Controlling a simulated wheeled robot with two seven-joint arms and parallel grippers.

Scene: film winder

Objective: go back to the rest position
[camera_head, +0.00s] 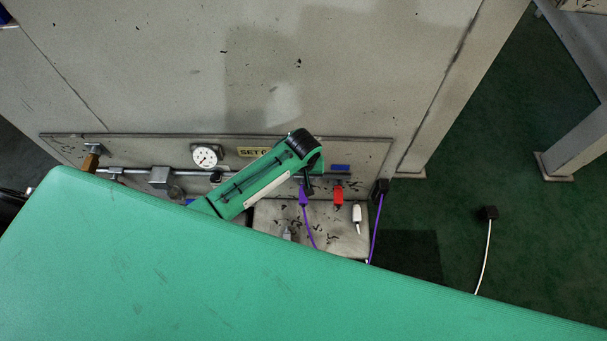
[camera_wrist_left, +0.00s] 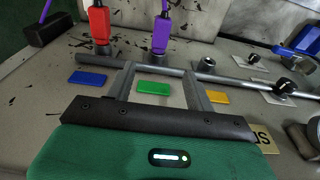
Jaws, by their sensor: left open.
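My left gripper (camera_head: 308,186) hangs at the black end of my green arm, in front of the lower machine panel. In the left wrist view its two grey fingers (camera_wrist_left: 158,80) stand apart, with nothing seen held between them. A purple plug (camera_head: 303,195) is close by the gripper in the head view. In the left wrist view the purple plug (camera_wrist_left: 161,35) stands beyond the fingertips, across the metal rail (camera_wrist_left: 238,82). A green label (camera_wrist_left: 154,87) shows between the fingers. My right gripper is not in view.
A gauge (camera_head: 206,156) and valve fittings line the panel at left. Cables hang down at the right.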

